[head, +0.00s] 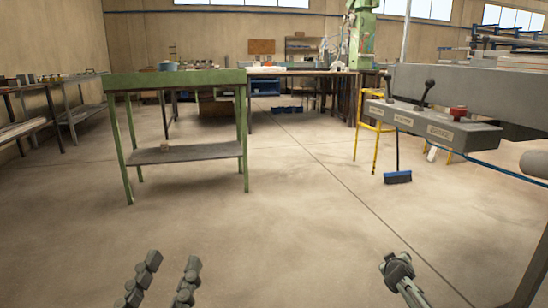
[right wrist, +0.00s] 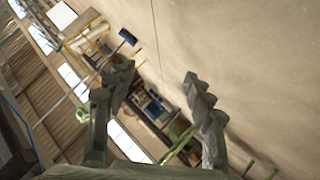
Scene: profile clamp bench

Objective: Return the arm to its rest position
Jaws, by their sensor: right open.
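My left gripper (head: 170,270) shows at the bottom left of the head view, its two dark segmented fingers apart with bare floor between them. It is open and empty. My right gripper (head: 396,266) shows at the bottom right of the head view, seen nearly edge-on. In the right wrist view the right gripper (right wrist: 156,76) has its two fingers well apart with nothing between them. It is open. Both grippers are over open floor, clear of furniture. Most of both arms is out of view.
A grey machine with a control box (head: 430,125), levers and a red knob juts in at the right. A green-framed table (head: 178,80) stands at left centre. A blue broom (head: 397,177) and a yellow frame (head: 376,140) stand behind. The middle floor (head: 300,200) is free.

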